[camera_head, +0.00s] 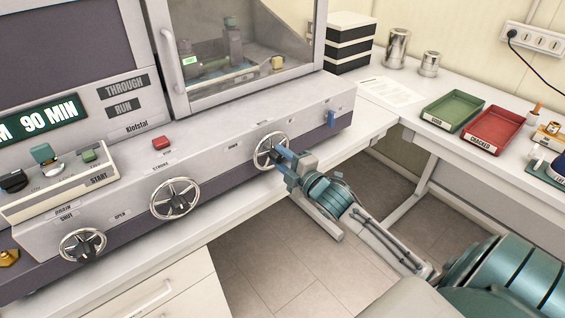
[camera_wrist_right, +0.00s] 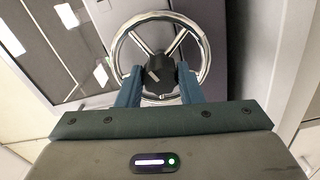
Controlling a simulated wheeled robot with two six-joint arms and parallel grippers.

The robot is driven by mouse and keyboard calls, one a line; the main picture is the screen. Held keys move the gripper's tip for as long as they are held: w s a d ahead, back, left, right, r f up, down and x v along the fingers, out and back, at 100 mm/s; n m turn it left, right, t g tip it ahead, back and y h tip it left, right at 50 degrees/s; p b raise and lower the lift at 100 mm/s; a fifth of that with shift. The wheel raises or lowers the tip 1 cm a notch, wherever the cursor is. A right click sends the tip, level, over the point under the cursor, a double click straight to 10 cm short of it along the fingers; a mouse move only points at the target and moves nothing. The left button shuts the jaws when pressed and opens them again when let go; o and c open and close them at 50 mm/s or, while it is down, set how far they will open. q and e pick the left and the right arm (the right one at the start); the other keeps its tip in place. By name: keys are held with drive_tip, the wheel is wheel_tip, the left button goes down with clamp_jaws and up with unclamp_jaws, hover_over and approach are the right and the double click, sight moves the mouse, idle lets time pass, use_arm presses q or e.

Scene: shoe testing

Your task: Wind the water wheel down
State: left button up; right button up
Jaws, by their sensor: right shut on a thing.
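Three spoked chrome hand wheels with black hubs sit along the sloped front of the grey machine. The right-hand wheel (camera_head: 259,151) has my right gripper (camera_head: 283,155) at it. In the right wrist view, the gripper's blue fingers (camera_wrist_right: 158,85) stand on either side of the black hub of that wheel (camera_wrist_right: 205,58), shut on it. The middle wheel (camera_head: 175,199) and the left wheel (camera_head: 83,245) are untouched. The label by the gripped wheel is too small to read surely, so I cannot tell from it whether this is the water wheel. My left gripper is out of view.
A red button (camera_head: 161,143) sits above the middle wheel, and a blue part (camera_head: 331,118) right of the gripped one. A glass-fronted chamber (camera_head: 240,50) stands above. Green (camera_head: 452,110) and red (camera_head: 494,127) trays lie on the right bench. Open floor (camera_head: 290,255) lies below.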

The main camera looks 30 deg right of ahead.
drive_tip(key=shift+f+n, duration=0.1)
drive_tip(key=shift+n, duration=0.5)
drive_tip(key=shift+n+b, duration=0.3)
drive_tip(key=o, duration=1)
drive_tip(key=shift+s, duration=0.1)
drive_tip(key=shift+s+d+b, duration=0.2)
drive_tip(key=shift+s+b, duration=0.25)
drive_tip(key=shift+s, duration=2.2)
drive_tip(key=shift+s+d+b, duration=0.2)
drive_tip(key=shift+s+b, duration=0.25)
drive_tip(key=shift+s, duration=2.2)
